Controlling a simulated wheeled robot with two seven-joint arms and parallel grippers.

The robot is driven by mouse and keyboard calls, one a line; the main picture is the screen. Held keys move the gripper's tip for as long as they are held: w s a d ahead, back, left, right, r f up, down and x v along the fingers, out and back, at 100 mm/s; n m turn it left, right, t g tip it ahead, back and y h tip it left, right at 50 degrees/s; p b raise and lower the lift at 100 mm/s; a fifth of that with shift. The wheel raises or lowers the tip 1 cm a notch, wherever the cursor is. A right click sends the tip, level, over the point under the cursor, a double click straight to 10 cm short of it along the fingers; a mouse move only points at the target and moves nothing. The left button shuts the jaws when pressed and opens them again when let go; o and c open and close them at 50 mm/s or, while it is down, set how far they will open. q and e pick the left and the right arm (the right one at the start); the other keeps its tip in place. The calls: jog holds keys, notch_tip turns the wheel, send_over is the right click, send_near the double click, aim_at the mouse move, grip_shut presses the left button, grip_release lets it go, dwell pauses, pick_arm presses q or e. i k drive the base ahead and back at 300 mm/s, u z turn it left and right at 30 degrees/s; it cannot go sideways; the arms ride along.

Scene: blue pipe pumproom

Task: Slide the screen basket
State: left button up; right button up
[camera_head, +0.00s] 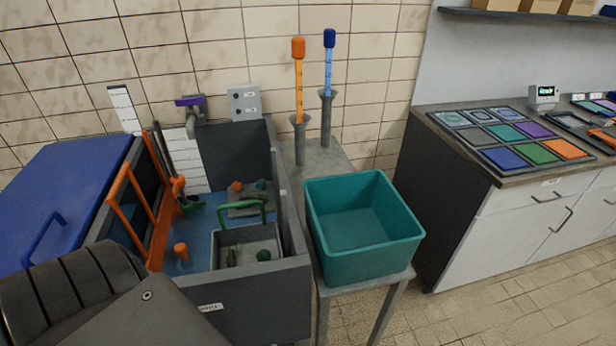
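A grey basket (232,251) with a green arched handle (240,211) sits inside the dark grey open tank (255,291), near its front right corner. It looks like the screen basket. A few small dark and green pieces lie in it. Behind it, a grey tray-like piece (238,209) holds small orange and green items; the handle partly covers it. No fingertips of my left or right gripper show. A dark ribbed part and a grey panel fill the lower left corner and hide the tank's front left.
An orange frame (130,217) and orange post stand in the tank's left side. A blue lid (66,187) lies left. A counter (480,157) with coloured tiles is farther right.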

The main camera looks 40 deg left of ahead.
aim_at(253, 237)
jog(key=z, duration=0.25)
jog(key=k, duration=1.7)
jog(key=u, duration=0.7)
jog(key=i, duration=0.5)
